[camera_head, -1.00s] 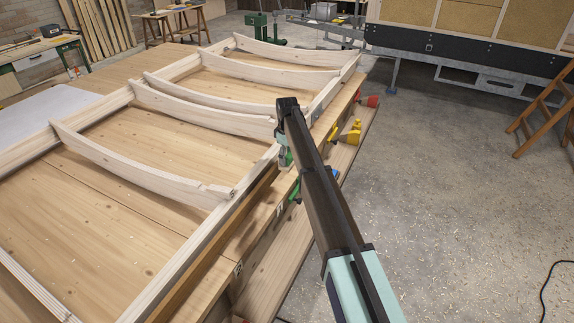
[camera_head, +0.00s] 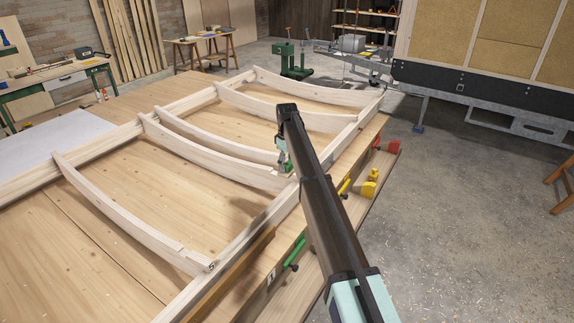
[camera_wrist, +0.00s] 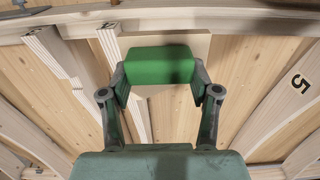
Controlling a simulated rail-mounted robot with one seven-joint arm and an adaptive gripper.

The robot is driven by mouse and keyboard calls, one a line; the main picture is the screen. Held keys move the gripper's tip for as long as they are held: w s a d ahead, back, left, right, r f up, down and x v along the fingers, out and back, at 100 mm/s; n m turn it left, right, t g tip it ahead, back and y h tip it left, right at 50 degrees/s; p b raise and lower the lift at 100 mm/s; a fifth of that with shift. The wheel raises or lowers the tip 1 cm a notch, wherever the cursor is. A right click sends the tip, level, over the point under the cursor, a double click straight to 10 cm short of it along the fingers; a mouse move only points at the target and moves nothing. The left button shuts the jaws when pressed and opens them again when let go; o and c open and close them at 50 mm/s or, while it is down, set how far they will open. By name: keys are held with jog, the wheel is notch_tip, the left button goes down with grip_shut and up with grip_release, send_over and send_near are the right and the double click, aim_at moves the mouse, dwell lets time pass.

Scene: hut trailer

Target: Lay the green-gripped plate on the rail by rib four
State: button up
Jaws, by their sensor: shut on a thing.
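My gripper (camera_head: 283,156) is shut on the green grip (camera_wrist: 160,66), a block between its two fingers in the wrist view. A pale, flat plate (camera_wrist: 203,46) shows behind the grip. The gripper hangs near the right-hand side rail (camera_head: 245,245), by the near ends of two close-set ribs (camera_head: 215,155). In the wrist view the rail (camera_wrist: 255,22) crosses the top, beyond the plate. A rib marked 5 (camera_head: 130,225) stands nearer me, and its number also shows in the wrist view (camera_wrist: 300,83). I cannot read a number four. Whether the plate touches the rail is unclear.
Green (camera_head: 295,250), yellow (camera_head: 369,186) and red (camera_head: 392,146) tools line the bench's right side. More ribs (camera_head: 285,108) cross the frame farther back. The concrete floor (camera_head: 460,230) on the right is open. A trailer (camera_head: 490,90) stands behind.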

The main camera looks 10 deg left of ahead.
aim_at(286, 173)
jog(key=shift+s+f, duration=0.15)
jog(key=shift+s, duration=0.05)
jog(key=shift+f, duration=0.1)
jog(key=shift+f+b, duration=0.95)
jog(key=shift+f, duration=1.25)
jog(key=shift+f, duration=0.1)
jog(key=shift+f, duration=0.7)
jog(key=shift+f+b, duration=0.2)
jog(key=shift+b, duration=0.1)
jog(key=shift+f, duration=0.35)
jog(key=shift+f+b, duration=0.5)
jog(key=shift+f, duration=0.75)
